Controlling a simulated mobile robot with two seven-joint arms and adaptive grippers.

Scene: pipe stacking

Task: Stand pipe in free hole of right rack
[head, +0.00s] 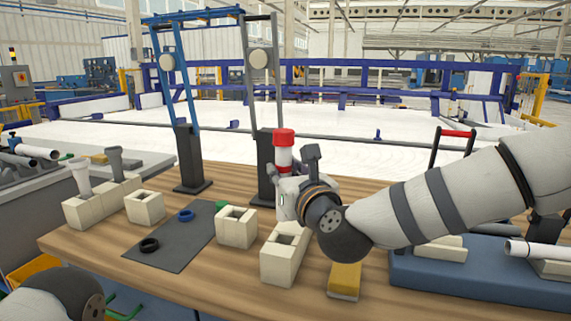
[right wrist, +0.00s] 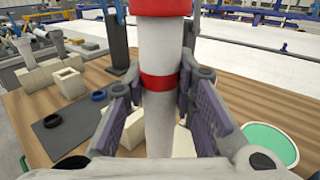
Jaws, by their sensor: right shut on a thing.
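A white pipe (head: 283,157) with a red top and a red band stands about upright in my right gripper (head: 288,190). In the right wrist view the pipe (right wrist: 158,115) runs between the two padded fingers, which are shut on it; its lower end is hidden. At the front middle of the table, a beige block rack (head: 279,268) has an open square hole on top, partly hidden by my arm. The gripper is above and behind it in the head view. I cannot tell if this is the right rack. My left gripper is out of view.
A beige rack (head: 86,213) at left holds two grey pipes. Single beige blocks (head: 145,208) and (head: 236,229) stand around a dark mat (head: 180,250) with black and blue rings. Dark posts stand behind. A blue tray (head: 470,277) with a lying pipe is at right.

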